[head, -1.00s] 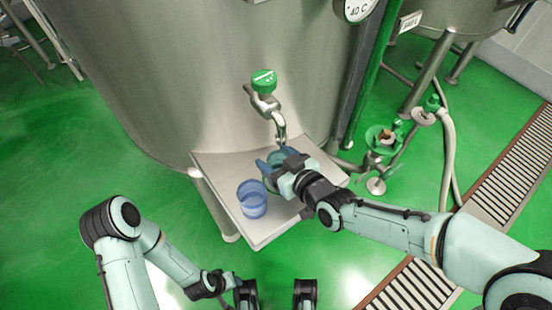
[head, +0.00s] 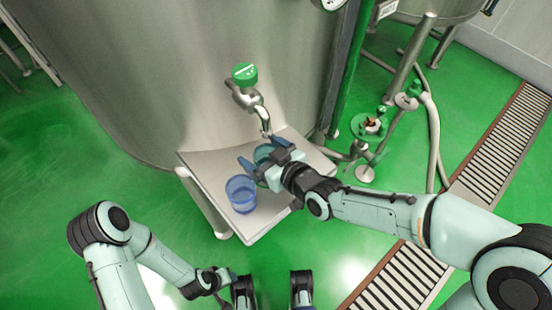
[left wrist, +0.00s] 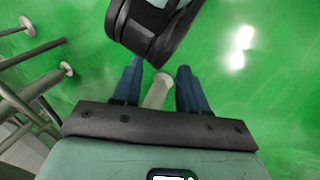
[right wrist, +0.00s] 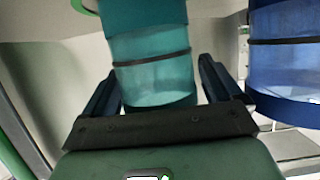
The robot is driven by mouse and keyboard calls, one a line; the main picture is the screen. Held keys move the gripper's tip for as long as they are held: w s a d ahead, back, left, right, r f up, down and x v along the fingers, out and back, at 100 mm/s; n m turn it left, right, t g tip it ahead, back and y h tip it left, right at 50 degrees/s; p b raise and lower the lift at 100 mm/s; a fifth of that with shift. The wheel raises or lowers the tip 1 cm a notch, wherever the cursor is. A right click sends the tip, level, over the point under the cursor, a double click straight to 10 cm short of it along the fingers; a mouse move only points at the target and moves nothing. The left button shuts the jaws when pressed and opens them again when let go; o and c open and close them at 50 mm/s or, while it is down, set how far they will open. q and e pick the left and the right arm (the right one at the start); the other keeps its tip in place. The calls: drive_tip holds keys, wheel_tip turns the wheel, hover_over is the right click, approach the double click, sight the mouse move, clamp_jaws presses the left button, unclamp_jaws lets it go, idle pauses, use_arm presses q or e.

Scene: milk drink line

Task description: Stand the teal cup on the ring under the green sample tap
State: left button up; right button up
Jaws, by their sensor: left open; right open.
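The teal cup (head: 264,152) stands on the steel shelf (head: 262,227) below the spout of the green-handled sample tap (head: 244,76). My right gripper (head: 264,155) is open, with one finger on each side of the cup. In the right wrist view, the teal cup (right wrist: 152,70) is upright between the spread fingers, with visible gaps beside it. The ring is not visible; the cup and gripper cover that part of the shelf. My left gripper (left wrist: 158,82) is open and empty above the floor, away from the shelf.
A blue cup (head: 241,195) stands on the shelf, nearer its front left; it also shows right of the teal cup in the right wrist view (right wrist: 287,65). The steel tank (head: 200,90) rises behind. Valves and pipes (head: 370,125) stand to the right.

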use_arm(q)
drive_tip(key=shift+s+d+r+g+p, duration=0.25)
drive_tip(key=shift+s+d+r+p, duration=0.15)
drive_tip(key=shift+s+r, duration=0.3)
drive_tip(key=shift+s+d+r+g+p, duration=0.3)
drive_tip(key=shift+s+r+p, duration=0.15)
drive_tip(key=shift+s, duration=0.3)
use_arm(e)
drive_tip(key=v, duration=1.2)
